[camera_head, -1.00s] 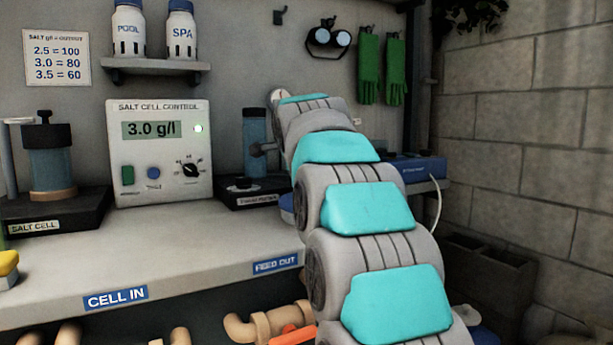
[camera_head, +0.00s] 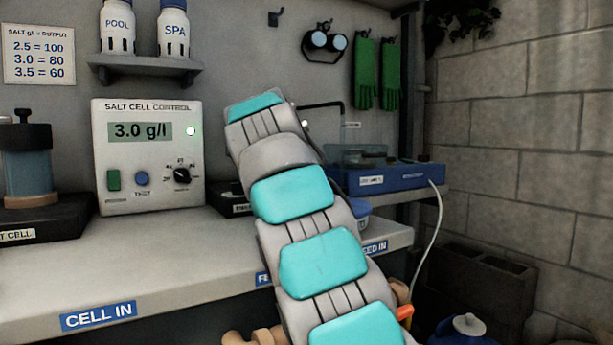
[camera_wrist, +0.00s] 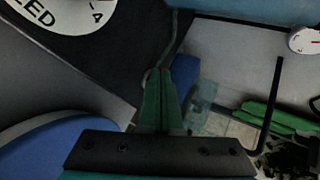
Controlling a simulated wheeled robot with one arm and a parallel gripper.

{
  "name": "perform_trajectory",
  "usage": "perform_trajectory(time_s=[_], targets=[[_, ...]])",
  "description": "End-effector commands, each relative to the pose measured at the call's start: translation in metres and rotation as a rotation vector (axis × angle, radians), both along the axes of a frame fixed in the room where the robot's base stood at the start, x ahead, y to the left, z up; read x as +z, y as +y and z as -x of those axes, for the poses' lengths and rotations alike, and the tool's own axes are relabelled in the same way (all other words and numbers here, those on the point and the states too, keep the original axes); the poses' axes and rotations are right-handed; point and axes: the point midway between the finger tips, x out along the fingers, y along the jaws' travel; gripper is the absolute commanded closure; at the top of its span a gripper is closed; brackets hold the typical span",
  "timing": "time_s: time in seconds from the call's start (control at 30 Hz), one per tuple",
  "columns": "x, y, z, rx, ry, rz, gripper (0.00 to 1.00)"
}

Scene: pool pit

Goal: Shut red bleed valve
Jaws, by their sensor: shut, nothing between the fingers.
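I cannot make out a clearly red valve in either view. An orange-red piece (camera_head: 405,313) shows by the tan pipes under the bench in the head view, partly hidden by my arm; I cannot tell whether it is the bleed valve. In the wrist view, a white round label (camera_wrist: 55,10) on a dark surface reads "LEED", cut off at the edge. My gripper (camera_wrist: 162,76) is shut and empty, its green fingers together, with the label up and to the left of them. In the head view, my arm hides the gripper.
A salt cell control box (camera_head: 148,155) stands on the bench (camera_head: 190,255). A blue unit (camera_head: 385,178) sits at the right, and a black bent rod (camera_head: 325,103) is behind my arm. Green gloves (camera_head: 375,75) hang on the wall. A white gauge (camera_wrist: 306,40) shows in the wrist view.

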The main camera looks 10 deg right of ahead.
Motion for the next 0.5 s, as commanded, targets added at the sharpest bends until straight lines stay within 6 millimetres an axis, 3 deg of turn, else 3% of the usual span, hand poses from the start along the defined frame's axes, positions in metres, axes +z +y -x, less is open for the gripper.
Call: perform_trajectory(time_s=[0.17, 0.5], targets=[[-0.001, 0.013, -0.006, 0.013, 0.003, -0.002, 1.00], [-0.001, 0.017, -0.017, 0.012, 0.003, 0.000, 1.00]])
